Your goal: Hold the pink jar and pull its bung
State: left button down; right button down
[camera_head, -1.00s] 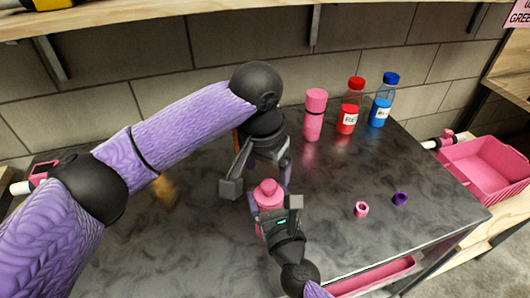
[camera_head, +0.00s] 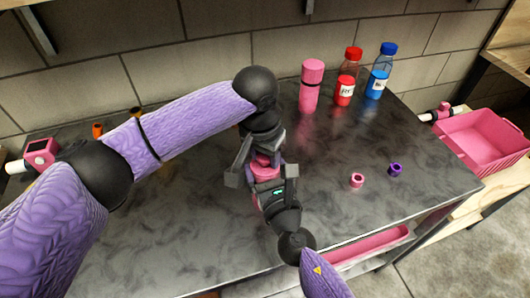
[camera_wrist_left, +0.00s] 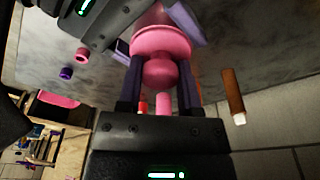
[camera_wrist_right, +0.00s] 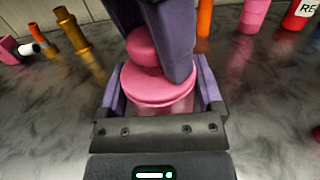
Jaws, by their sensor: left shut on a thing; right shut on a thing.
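The pink jar (camera_wrist_right: 160,108) stands upright on the dark worktop, mostly hidden by my grippers in the head view. It has a wide pink rim, with a rounded pink bung (camera_wrist_left: 160,72) on top. My left gripper (camera_head: 257,168) comes down from above and is shut on the bung, with a finger on either side. The bung still sits against the rim, with no clear gap. My right gripper (camera_head: 268,182) comes from the front and is shut on the jar body below the rim; its fingers flank the jar in the right wrist view (camera_wrist_right: 160,85).
A pink bottle (camera_head: 310,88), a red bottle (camera_head: 346,78) and a blue bottle (camera_head: 379,75) stand at the back. A pink ring (camera_head: 357,180) and a purple ring (camera_head: 396,169) lie on the right. A pink bin (camera_head: 480,140) is beyond the right edge.

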pick_arm(q)
jog(key=shift+r, duration=0.2)
dwell(0.7)
jog(key=shift+r, duration=0.95)
notch_tip(320, 180, up, 4)
jog(key=shift+r, duration=0.1)
pick_arm(e)
grip_release()
